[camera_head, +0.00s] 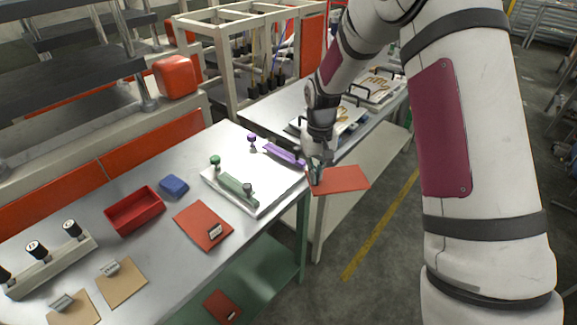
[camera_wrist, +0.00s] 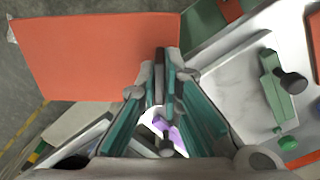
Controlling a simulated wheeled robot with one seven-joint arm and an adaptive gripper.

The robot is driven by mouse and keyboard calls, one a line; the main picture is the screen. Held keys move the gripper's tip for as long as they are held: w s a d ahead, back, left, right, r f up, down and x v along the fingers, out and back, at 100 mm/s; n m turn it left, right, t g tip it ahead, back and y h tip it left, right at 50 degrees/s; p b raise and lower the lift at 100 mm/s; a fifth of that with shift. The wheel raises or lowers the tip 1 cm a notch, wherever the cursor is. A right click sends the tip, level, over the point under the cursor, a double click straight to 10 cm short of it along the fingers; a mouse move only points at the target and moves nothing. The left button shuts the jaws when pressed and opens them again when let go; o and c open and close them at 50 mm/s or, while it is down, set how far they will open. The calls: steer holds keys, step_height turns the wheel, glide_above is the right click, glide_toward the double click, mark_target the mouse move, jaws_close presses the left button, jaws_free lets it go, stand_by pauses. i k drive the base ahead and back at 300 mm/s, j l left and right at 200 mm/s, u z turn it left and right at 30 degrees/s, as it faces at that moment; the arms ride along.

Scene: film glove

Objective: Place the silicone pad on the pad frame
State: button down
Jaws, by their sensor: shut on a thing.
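My gripper (camera_head: 315,174) is shut on the edge of a flat orange-red sheet, which looks like the silicone pad (camera_head: 342,180). The pad sticks out to the right of the gripper, in the air past the near table's right end. In the wrist view the pad (camera_wrist: 90,58) fills the upper left, and the fingertips (camera_wrist: 164,68) grip near its right side. A white plate with a green bar and knobs, possibly the pad frame (camera_head: 265,205), lies on the table left of the gripper; part of it shows at the right in the wrist view (camera_wrist: 235,105).
On the near table are a red sheet with a label (camera_head: 200,228), a red tray (camera_head: 135,222), a blue block (camera_head: 173,186), tan sheets (camera_head: 122,285) and a rack with black knobs (camera_head: 45,262). A purple bar (camera_head: 283,154) lies behind the plate. A second table with metal plates stands behind.

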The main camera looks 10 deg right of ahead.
mark_target(262, 174)
steer(key=i+l+u, duration=0.1)
steer(key=l+u, duration=0.25)
steer(key=l, duration=0.15)
steer(key=l+u, duration=0.35)
steer(key=i+l, duration=0.1)
steer(key=i, duration=0.4)
